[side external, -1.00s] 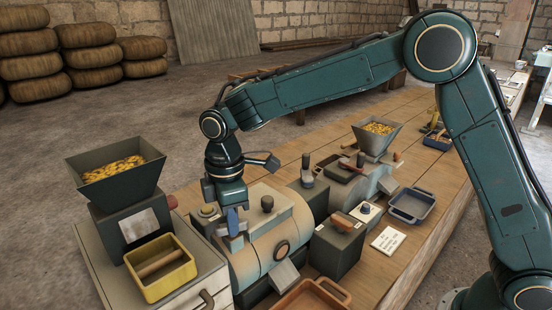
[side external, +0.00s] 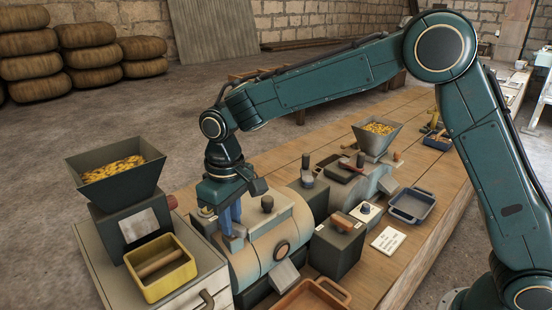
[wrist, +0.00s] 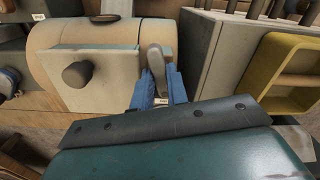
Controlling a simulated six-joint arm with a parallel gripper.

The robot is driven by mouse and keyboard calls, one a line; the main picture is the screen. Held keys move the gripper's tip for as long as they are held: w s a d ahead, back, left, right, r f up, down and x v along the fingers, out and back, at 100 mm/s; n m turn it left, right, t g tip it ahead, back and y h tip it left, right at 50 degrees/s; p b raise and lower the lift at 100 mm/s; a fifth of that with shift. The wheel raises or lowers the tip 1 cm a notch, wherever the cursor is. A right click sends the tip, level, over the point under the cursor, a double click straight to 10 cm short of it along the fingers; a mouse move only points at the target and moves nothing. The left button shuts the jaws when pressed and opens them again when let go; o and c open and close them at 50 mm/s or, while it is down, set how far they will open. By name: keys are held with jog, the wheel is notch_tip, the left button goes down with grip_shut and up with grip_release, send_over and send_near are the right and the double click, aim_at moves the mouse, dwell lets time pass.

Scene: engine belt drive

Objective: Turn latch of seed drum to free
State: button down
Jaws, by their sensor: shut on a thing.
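The seed drum (side external: 262,262) is a cream, rounded metal body on the bench, with a dark round knob (side external: 267,203) on its top plate. In the wrist view the drum (wrist: 48,42) fills the upper left, and the knob (wrist: 77,74) stands left of my fingers. The latch (wrist: 156,62) is a grey-brown rounded lever at the plate's right edge, pointing up in that view. My gripper (wrist: 159,88) has blue fingers on either side of the latch and is shut on it. In the side view my gripper (side external: 230,222) hides the latch.
A dark hopper with yellow grain (side external: 115,172) and a yellow tray (side external: 160,266) stand left of the drum. A dark box with a handle (side external: 337,245) stands close on its right. A second hopper (side external: 376,136) is farther back.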

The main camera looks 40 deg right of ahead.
jog(key=shift+r+m, duration=0.1)
jog(key=shift+m, duration=1.4)
jog(key=c, duration=1.4)
grip_release()
jog(key=shift+r, duration=0.1)
notch_tip(320, 180, up, 14)
jog(key=shift+f, duration=0.25)
jog(key=shift+d, duration=0.1)
